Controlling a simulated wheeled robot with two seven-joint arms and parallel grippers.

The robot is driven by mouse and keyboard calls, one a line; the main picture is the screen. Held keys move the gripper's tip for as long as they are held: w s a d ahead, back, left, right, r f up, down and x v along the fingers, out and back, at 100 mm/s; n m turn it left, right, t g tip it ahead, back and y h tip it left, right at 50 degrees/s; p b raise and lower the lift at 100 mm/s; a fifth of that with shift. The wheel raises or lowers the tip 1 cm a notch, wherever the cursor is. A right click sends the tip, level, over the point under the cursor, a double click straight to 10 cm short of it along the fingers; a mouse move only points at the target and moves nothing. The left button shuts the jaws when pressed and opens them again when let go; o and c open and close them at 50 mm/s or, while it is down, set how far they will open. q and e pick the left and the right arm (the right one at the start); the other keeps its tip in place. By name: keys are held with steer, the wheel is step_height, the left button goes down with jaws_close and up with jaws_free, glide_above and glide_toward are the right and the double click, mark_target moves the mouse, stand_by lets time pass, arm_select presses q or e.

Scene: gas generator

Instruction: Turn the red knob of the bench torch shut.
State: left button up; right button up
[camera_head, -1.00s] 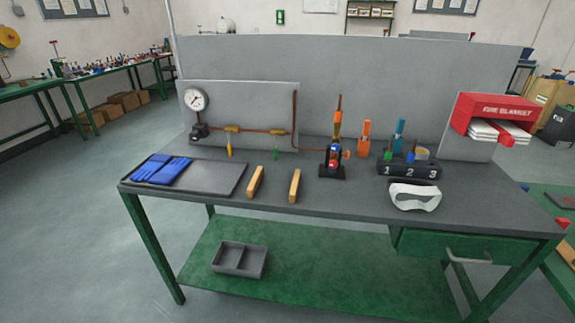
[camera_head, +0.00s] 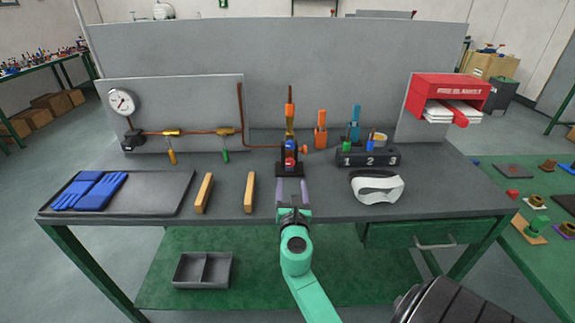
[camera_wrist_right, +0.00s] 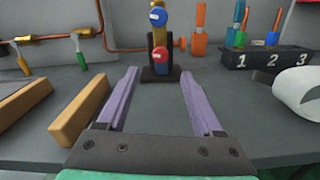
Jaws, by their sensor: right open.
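The bench torch (camera_head: 290,168) stands upright on a black base on the grey bench. Its red knob (camera_head: 290,162) sits low on the front, below a blue knob (camera_head: 291,146). In the right wrist view the red knob (camera_wrist_right: 163,61) shows a pale band and lies straight ahead, between the fingertips in the picture. My right gripper (camera_head: 292,186) is open and empty, its two purple fingers pointing at the torch from the bench's front side. The fingertips look short of the knob and apart from it. My left gripper is not in view.
Two wooden blocks (camera_head: 204,193) (camera_head: 249,192) lie left of the gripper. White goggles (camera_head: 377,187) and a numbered black holder (camera_head: 368,158) are at right. A tray (camera_head: 150,195) with blue gloves (camera_head: 90,190) is at left. A pipe panel (camera_head: 180,92) stands behind.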

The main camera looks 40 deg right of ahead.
mark_target(290, 165)
steer(key=x, duration=0.9)
steer(key=shift+f, duration=0.35)
steer(key=shift+w+d+r, duration=0.1)
steer(key=shift+w+d, duration=0.15)
jaws_close()
